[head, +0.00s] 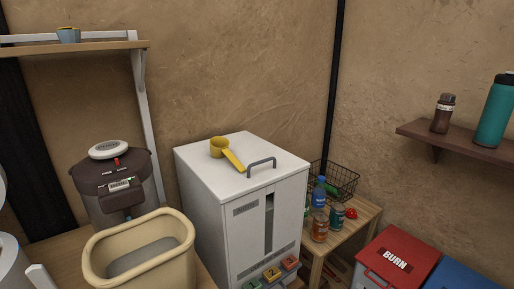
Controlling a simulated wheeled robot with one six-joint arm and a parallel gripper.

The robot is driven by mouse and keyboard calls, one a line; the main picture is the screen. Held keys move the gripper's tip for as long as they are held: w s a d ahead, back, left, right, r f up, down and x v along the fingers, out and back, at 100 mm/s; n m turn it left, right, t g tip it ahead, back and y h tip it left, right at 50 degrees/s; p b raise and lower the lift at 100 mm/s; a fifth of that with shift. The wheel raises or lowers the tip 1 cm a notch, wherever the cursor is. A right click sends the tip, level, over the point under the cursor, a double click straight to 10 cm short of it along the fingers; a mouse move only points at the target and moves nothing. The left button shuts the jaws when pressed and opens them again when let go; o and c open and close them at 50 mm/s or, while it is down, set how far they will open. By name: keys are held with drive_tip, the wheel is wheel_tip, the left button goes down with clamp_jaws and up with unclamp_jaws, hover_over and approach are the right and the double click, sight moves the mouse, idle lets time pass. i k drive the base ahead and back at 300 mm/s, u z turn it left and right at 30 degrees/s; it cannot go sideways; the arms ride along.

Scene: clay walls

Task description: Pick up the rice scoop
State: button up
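The rice scoop (219,148) is yellow, with a round cup and a flat handle. It lies on the top of a white cabinet-like dispenser (207,178) in the middle of the head view. Its cup is toward the back left and its handle points to the front right, close to the grey bar handle (262,163) on the dispenser's lid. My gripper is not in view.
A cream tub (178,262) and a brown hot-water pot (103,190) stand left of the dispenser. A low wooden table (358,224) with cans, a bottle and a wire basket stands right. A red bin lid (405,250) is at lower right. The rest of the dispenser top is clear.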

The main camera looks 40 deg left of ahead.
sight(220, 146)
drive_tip(key=u, duration=1.05)
drive_tip(key=i, duration=1.1)
drive_tip(key=u, duration=0.85)
